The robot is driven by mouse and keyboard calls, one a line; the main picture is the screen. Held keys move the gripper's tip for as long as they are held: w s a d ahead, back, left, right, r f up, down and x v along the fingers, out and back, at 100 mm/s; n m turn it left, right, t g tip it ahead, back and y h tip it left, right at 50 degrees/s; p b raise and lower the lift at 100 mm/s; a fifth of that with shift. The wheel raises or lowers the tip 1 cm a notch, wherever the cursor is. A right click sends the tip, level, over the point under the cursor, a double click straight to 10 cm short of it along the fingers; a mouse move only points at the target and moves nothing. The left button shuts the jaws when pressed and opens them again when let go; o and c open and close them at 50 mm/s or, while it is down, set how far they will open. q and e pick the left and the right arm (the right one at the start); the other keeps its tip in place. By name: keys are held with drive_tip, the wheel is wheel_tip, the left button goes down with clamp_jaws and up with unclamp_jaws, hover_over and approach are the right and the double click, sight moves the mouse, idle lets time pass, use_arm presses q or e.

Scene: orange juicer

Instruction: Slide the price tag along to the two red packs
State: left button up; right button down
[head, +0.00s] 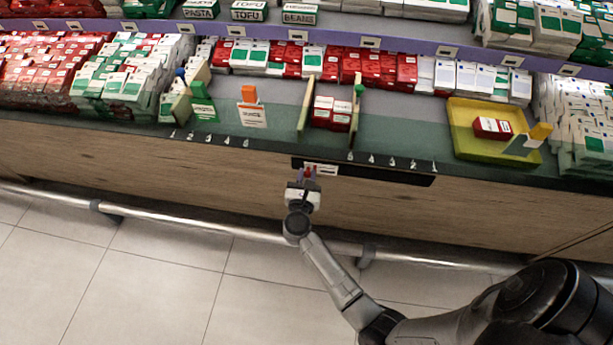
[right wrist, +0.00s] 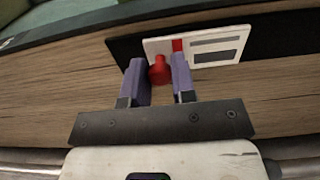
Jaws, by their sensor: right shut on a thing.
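The price tag (head: 322,168) is a white card with a red mark and a red knob (right wrist: 158,72). It sits on a short black rail (head: 390,178) on the shelf front, near the rail's left end. My right gripper (head: 309,172) is at the tag's left part; in the right wrist view its two purple fingers (right wrist: 160,76) are closed around the knob. The two red packs (head: 331,113), red with white faces, stand on the shelf between two upright dividers. The tag is below them, slightly to the left. My left gripper is not in view.
A yellow tray (head: 462,150) at the right holds a red-and-white pack (head: 492,127). The rail is bare right of the tag.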

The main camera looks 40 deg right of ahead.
sight(311, 167)
drive_tip(key=c, duration=1)
unclamp_jaws()
drive_tip(key=shift+o, duration=0.2)
drive_tip(key=shift+r+p, duration=0.4)
drive_tip(key=shift+r, duration=0.15)
drive_tip(key=s+d+r+p, duration=0.5)
drive_tip(key=s+r+p, duration=0.3)
drive_tip(key=s+r, duration=0.2)
drive_tip(key=shift+s+p, duration=0.3)
drive_tip(key=shift+p, duration=0.05)
